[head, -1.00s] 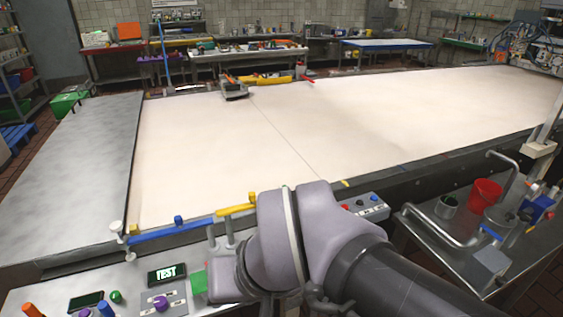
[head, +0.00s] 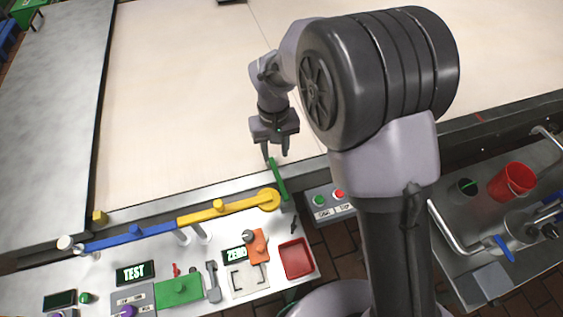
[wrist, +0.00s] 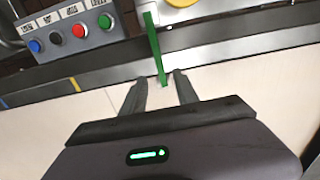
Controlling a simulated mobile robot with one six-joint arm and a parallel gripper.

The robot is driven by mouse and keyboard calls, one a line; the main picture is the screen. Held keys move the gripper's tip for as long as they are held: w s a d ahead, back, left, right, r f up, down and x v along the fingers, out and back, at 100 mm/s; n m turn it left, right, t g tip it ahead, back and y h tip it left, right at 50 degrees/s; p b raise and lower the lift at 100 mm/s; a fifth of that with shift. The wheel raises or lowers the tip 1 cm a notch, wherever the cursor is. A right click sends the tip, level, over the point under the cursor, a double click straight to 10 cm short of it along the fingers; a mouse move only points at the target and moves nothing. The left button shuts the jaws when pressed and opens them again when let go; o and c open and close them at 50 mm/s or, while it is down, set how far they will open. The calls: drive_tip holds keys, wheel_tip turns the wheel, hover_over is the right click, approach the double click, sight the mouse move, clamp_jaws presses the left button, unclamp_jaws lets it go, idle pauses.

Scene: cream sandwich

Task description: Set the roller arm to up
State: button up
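My gripper (head: 275,154) hangs over the near edge of the cream surface, its fingers apart and empty. A thin green bar (head: 278,181), likely the roller arm, stands at the right end of a yellow bar (head: 235,207). In the wrist view the green bar (wrist: 154,45) ends close to the space between the open fingertips (wrist: 160,83). I cannot tell whether it touches a finger or lies between them in depth. A blue bar (head: 130,237) continues the yellow bar to the left. No label names the roller arm.
A button box (head: 330,203) sits right of the green bar; it also shows in the wrist view (wrist: 65,28). A control bench (head: 215,298) with displays and a red tray (head: 296,258) lies in front. A red bucket (head: 511,182) stands right. The cream surface (head: 190,90) is mostly clear.

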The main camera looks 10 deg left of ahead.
sight(276, 172)
wheel_tip(276, 172, down, 10)
drive_tip(key=shift+r+b, duration=0.15)
drive_tip(key=shift+b, duration=0.7)
clamp_jaws()
idle(0.6)
